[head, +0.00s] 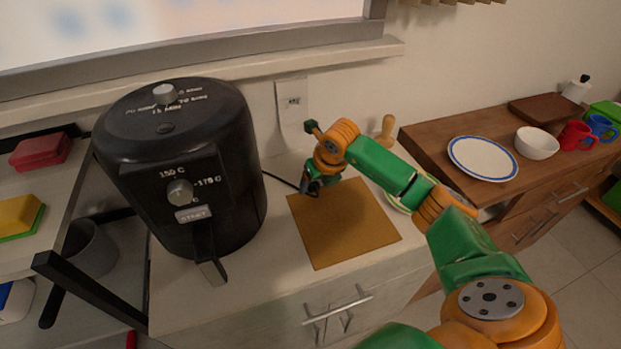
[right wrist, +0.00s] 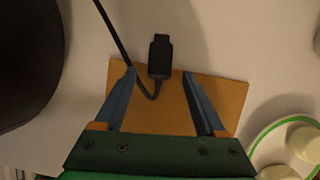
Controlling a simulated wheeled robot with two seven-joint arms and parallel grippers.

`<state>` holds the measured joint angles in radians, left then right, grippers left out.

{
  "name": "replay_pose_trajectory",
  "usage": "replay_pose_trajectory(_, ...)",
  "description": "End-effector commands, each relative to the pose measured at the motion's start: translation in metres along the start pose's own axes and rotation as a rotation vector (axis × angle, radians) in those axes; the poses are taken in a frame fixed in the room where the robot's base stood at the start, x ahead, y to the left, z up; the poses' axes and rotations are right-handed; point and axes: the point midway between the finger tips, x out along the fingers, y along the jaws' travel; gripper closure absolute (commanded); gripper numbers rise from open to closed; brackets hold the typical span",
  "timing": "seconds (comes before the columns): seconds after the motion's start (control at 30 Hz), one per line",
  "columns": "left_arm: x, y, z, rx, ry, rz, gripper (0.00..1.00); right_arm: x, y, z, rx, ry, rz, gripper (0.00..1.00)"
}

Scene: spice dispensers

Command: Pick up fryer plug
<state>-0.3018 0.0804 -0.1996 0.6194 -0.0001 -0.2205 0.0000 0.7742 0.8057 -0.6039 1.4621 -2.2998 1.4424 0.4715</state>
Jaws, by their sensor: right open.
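The fryer plug (right wrist: 159,56) is black and shows in the right wrist view, with its thin black cord looping below it and running to the upper left. My right gripper (right wrist: 158,75) is open, its two blue-grey fingers on either side of the plug's lower end and the cord loop, with nothing clamped. In the head view my right gripper (head: 312,187) points down by the back edge of the brown board, and the plug is hard to tell from it. The black air fryer (head: 180,165) stands left of it. My left gripper is not in view.
The brown board (head: 345,230) lies flat on the white counter. A wall outlet (head: 292,102) is behind. A wooden pestle-like object (head: 386,128) and a green-rimmed plate (right wrist: 262,140) are to the right. A wooden cabinet (head: 450,150) holds a white plate (head: 482,158), a bowl and mugs.

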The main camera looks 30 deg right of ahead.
Motion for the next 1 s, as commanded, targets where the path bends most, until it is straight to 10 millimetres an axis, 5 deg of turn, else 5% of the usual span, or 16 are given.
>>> replay_pose_trajectory(0.23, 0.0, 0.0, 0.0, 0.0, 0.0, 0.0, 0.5, 0.005, 0.001, -0.001, -0.002, -0.001, 0.001, 0.28)
replay_pose_trajectory(0.5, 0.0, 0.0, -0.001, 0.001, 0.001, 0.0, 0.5, 0.005, 0.001, 0.0, -0.002, -0.001, 0.002, 1.0)
replay_pose_trajectory(0.83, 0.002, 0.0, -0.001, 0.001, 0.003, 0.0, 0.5, 0.003, 0.001, 0.001, -0.002, -0.003, 0.002, 1.0)
replay_pose_trajectory(1.0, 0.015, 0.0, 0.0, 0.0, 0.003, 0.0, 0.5, -0.014, 0.001, 0.009, -0.001, -0.008, 0.002, 1.0)
